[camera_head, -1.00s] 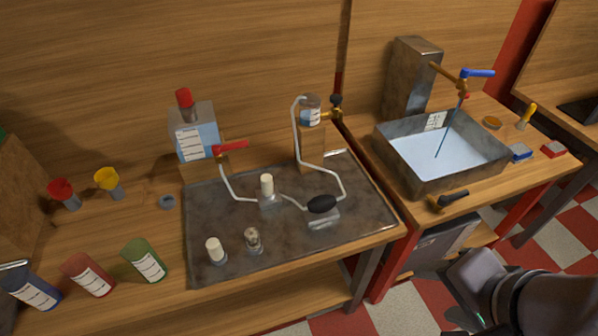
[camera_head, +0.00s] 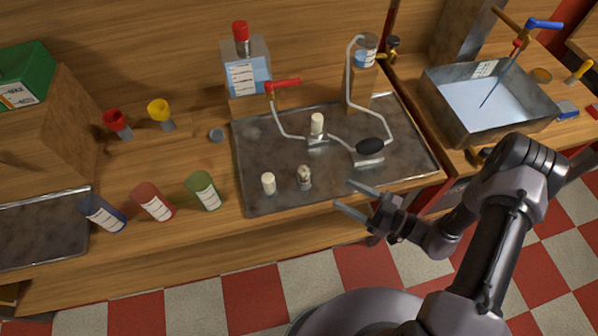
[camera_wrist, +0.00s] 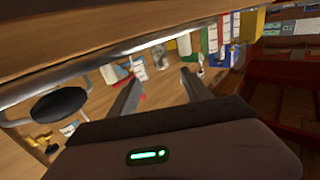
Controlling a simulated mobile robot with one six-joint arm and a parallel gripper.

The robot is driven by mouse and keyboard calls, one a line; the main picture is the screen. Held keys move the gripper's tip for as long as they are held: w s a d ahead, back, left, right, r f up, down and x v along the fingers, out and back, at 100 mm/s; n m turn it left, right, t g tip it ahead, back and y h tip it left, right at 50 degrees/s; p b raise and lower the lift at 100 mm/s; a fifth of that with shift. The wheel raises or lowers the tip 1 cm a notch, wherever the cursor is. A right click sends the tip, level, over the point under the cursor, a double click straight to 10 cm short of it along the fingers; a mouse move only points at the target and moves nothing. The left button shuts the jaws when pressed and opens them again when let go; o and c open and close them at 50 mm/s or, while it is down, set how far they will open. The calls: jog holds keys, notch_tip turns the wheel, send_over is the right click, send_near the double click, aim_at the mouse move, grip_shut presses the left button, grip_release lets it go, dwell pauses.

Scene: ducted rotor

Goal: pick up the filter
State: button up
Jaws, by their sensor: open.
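Small cylinders that look like filters are on the grey metal tray (camera_head: 350,195). A plain white filter (camera_head: 268,184) stands near its front edge. A mottled, greyish filter (camera_head: 304,178) stands just right of it. Another white filter (camera_head: 317,123) sits upright in a holder in the tubing line. My gripper (camera_head: 348,197) is open and empty, to the right of the two front filters and near the tray's front edge, apart from them. In the wrist view my open fingers (camera_wrist: 160,78) have nothing held between them. A white cylinder (camera_wrist: 184,44) shows beyond them.
A black bulb (camera_head: 370,146) and tubing lie on the tray. A liquid tank with a red cap (camera_head: 246,70) stands behind. Blue, red and green labelled containers (camera_head: 204,190) stand left. A water-filled sink (camera_head: 490,104) is right. The floor in front is clear.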

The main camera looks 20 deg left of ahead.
aim_at(304, 173)
jog(key=b+x, duration=0.3)
jog(key=x, duration=1.1)
jog(key=shift+s, duration=0.1)
jog(key=shift+d+r, duration=0.1)
grip_shut()
